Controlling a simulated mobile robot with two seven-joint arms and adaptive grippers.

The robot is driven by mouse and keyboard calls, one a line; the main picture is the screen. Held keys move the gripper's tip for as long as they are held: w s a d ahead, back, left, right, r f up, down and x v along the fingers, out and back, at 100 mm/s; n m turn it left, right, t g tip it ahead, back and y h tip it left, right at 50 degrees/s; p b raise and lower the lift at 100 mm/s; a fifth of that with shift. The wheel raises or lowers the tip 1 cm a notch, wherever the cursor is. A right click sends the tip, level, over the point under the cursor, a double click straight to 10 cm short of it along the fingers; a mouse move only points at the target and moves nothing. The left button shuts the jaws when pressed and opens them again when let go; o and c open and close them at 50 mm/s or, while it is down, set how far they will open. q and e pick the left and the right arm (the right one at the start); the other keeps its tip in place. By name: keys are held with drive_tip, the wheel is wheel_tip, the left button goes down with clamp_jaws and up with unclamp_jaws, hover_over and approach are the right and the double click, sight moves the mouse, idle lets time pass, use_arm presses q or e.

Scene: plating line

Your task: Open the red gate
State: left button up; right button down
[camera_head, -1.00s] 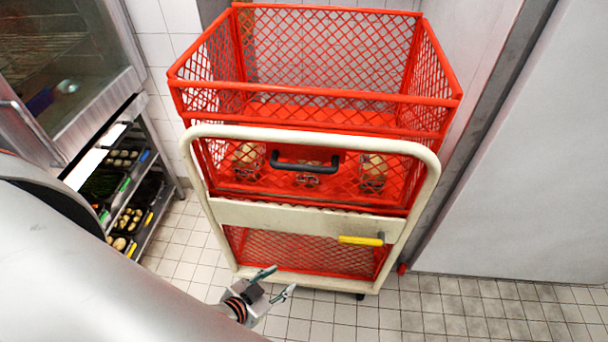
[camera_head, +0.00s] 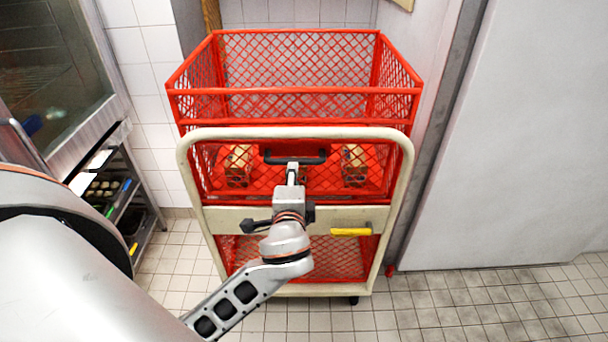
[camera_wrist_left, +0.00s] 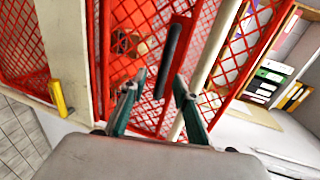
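The red gate (camera_head: 330,188) is a mesh panel at the front of the red mesh cage, upright within the cream tube frame, and looks shut. Its black handle (camera_head: 295,160) is a bar near the top of the panel. My left gripper (camera_head: 292,168) is at the handle's middle and hides part of the gate. In the left wrist view, the gripper (camera_wrist_left: 158,95) has its fingers apart, with the handle (camera_wrist_left: 172,60) just ahead, in line with the gap. I cannot tell whether a finger touches it. My right gripper is not in view.
A cream crossbar with a yellow lever (camera_head: 351,231) runs below the gate. Boxes (camera_head: 238,165) show behind the mesh. A glass-fronted cabinet (camera_head: 50,75) and a rack with trays (camera_head: 125,200) stand at left. A grey wall (camera_head: 520,140) is at right. Tiled floor is clear in front.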

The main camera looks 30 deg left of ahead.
use_arm(q)
drive_tip(key=x, duration=0.5)
drive_tip(key=r+x, duration=0.1)
drive_tip(key=x, duration=0.2)
drive_tip(key=shift+a, duration=0.2)
clamp_jaws()
